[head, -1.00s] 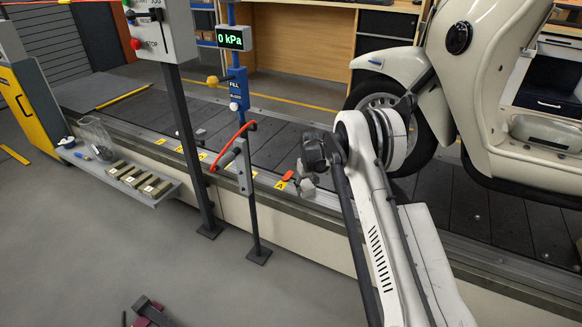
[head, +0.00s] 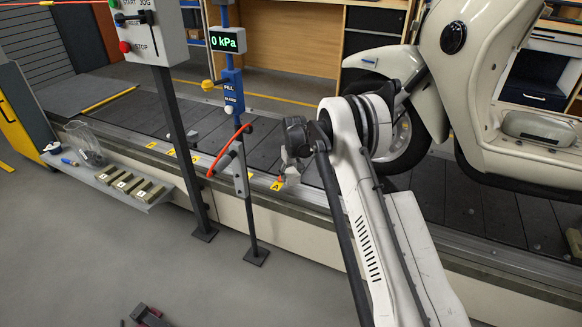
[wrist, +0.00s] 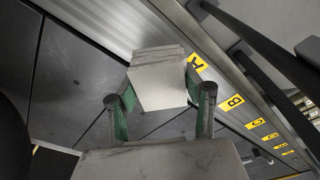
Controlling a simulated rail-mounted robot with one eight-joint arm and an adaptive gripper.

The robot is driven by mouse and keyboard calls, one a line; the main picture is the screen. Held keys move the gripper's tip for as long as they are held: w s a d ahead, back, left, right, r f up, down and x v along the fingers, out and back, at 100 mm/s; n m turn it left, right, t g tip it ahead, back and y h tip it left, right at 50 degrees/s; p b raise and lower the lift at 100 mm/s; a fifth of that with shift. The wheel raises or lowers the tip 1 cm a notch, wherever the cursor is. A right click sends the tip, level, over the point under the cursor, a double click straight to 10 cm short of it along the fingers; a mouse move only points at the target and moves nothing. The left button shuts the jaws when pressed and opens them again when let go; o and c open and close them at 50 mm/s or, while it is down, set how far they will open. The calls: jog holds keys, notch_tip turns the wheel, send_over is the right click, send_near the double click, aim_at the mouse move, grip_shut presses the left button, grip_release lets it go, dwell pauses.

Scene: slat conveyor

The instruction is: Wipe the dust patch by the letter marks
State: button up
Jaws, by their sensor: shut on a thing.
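My gripper (wrist: 160,112) is shut on a pale grey folded pad (wrist: 158,84), which looks like a cloth, between its green-lined fingers. In the head view my gripper (head: 290,172) is over the near edge of the conveyor, beside the yellow A mark (head: 277,186). The A mark also shows in the wrist view (wrist: 197,63), just right of the pad. The B mark (wrist: 235,101) and further letter marks run along the metal edge strip. I cannot make out a distinct dust patch; the pad hides part of the slats and strip.
A slim post with a red hose (head: 231,150) and a control-box post (head: 180,130) stand left of my gripper. A cream scooter (head: 490,90) stands on the conveyor (head: 480,212) to the right. A shelf with several lettered blocks (head: 128,184) is at left.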

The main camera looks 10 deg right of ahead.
jog(key=shift+r+p, duration=0.55)
jog(key=shift+r, duration=1.1)
jog(key=shift+s+r, duration=0.1)
jog(key=shift+r, duration=0.05)
jog(key=s+r+m+b, duration=0.1)
jog(key=s+r, duration=0.4)
jog(key=s, duration=0.4)
jog(key=s+d+r+m, duration=0.1)
jog(key=s+r, duration=0.5)
jog(key=s, duration=0.4)
jog(key=s+r+b, duration=0.1)
jog(key=s+r, duration=0.4)
jog(key=s, duration=0.5)
jog(key=shift+s+d+r+m+b, duration=0.15)
jog(key=shift+s+d+m+b, duration=0.15)
jog(key=shift+m+b, duration=0.1)
